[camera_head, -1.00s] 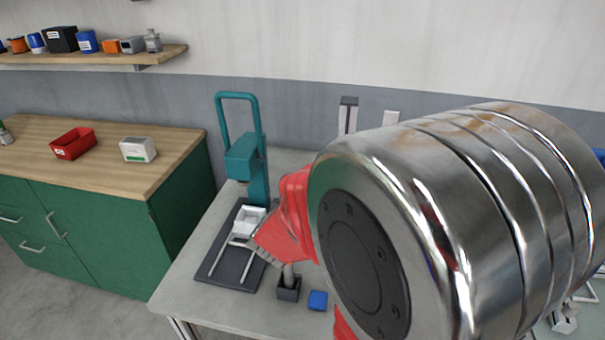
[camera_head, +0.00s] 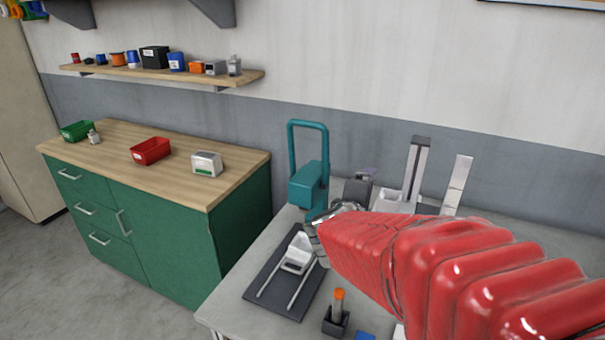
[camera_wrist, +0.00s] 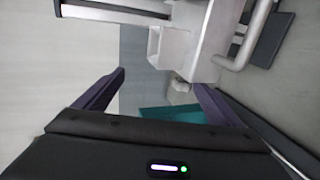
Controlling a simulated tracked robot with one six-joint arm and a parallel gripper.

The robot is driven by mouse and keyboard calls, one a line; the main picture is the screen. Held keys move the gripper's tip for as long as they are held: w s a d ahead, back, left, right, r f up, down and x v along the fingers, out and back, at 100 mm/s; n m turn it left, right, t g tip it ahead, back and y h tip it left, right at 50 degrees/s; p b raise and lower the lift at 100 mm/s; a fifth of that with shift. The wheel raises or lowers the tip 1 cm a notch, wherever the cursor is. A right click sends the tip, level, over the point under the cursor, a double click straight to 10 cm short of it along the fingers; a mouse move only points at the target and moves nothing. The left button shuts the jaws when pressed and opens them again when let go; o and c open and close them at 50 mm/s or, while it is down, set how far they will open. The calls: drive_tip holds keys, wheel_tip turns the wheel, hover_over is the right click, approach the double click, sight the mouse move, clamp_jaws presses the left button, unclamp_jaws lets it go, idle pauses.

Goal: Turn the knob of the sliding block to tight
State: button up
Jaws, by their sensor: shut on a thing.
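The white sliding block (camera_head: 296,262) sits on two light rails over a dark base plate (camera_head: 262,292), in front of the teal press (camera_head: 306,184). In the wrist view the pale block (camera_wrist: 205,48) is near the top centre, and its small grey knob (camera_wrist: 179,87) shows below it. I cannot read the knob's setting.
A small dark holder (camera_head: 336,322) with an orange-topped item stands in front of the base plate. A blue block (camera_head: 364,336) is beside it. Upright grey posts (camera_head: 416,172) stand behind my arm. A green cabinet (camera_head: 165,240) is at left.

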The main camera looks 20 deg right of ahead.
drive_tip(key=shift+d+r, duration=0.2)
drive_tip(key=shift+r, duration=0.3)
drive_tip(key=shift+a+f, duration=0.1)
drive_tip(key=shift+f, duration=0.05)
drive_tip(key=shift+c, duration=0.9)
drive_tip(key=shift+s+a+r, duration=0.15)
drive_tip(key=shift+r, duration=0.25)
drive_tip(key=shift+s+a+r, duration=0.15)
drive_tip(key=shift+r, duration=0.25)
drive_tip(key=c, duration=0.5)
drive_tip(key=shift+o, duration=0.2)
drive_tip(key=s+a+r, duration=0.2)
drive_tip(key=r, duration=0.3)
drive_tip(key=s+a+r, duration=0.2)
drive_tip(key=a+r, duration=0.1)
drive_tip(key=r, duration=0.3)
drive_tip(key=shift+s+a+r, duration=0.25)
drive_tip(key=shift+s, duration=0.15)
